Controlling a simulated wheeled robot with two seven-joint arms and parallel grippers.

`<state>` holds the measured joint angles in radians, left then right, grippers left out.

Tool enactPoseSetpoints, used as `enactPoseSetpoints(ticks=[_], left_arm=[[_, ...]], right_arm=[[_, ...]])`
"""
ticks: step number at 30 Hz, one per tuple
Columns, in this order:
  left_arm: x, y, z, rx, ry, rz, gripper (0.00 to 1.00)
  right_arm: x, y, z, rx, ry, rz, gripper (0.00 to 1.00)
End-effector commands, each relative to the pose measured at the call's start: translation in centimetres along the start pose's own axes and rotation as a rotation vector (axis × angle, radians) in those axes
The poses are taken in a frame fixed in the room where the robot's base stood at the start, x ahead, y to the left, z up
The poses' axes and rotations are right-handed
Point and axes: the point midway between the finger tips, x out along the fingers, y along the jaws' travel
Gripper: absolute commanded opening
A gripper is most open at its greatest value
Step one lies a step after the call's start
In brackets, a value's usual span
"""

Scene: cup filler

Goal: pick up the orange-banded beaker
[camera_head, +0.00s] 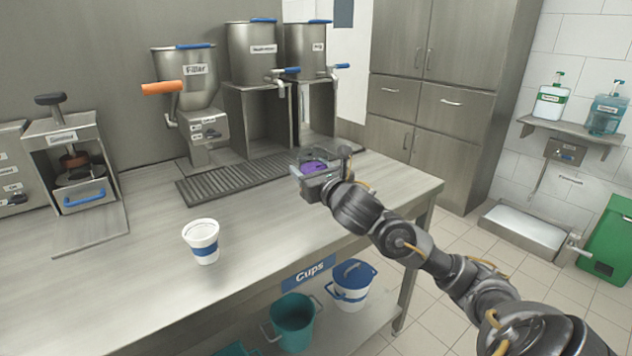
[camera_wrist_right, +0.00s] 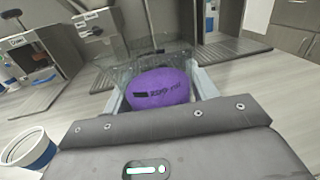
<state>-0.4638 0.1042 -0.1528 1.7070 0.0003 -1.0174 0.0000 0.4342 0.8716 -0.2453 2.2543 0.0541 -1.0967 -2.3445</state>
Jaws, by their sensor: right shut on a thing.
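My right gripper (camera_head: 318,181) is shut on a clear beaker with a purple band (camera_head: 313,166), near the right end of the counter. In the right wrist view the purple-banded beaker (camera_wrist_right: 158,90) sits between the two pale fingers, its clear rim facing away and small print on the band. I cannot tell whether its base touches the counter. I see no orange band on any beaker; the only orange is a handle (camera_head: 162,88) on the filler machine. My left gripper is not in view.
A white cup with a blue band (camera_head: 202,241) stands on the counter (camera_head: 150,285). Steel dispensers (camera_head: 252,55) and a drip grate (camera_head: 215,184) line the back. A teal bucket (camera_head: 292,322) and a white bucket (camera_head: 350,285) are on the lower shelf. The counter's front is mostly clear.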

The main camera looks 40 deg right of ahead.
Motion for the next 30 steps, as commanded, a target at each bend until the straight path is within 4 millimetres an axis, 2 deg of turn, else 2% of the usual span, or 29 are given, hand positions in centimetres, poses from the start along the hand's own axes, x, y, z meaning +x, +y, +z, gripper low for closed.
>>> enactPoseSetpoints(ticks=[1, 6, 12, 30], left_arm=[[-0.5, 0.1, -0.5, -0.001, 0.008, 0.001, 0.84], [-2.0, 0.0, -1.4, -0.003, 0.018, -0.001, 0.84], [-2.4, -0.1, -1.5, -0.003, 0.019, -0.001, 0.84], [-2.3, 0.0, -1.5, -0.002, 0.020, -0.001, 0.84]], right_arm=[[-1.0, 1.2, 0.1, 0.005, -0.006, 0.008, 0.29], [-3.5, 3.5, 1.9, 0.003, -0.002, 0.007, 0.29], [-5.2, 5.0, 3.1, 0.003, 0.000, 0.005, 0.29], [-5.6, 5.3, 3.3, 0.001, 0.002, 0.003, 0.29]])
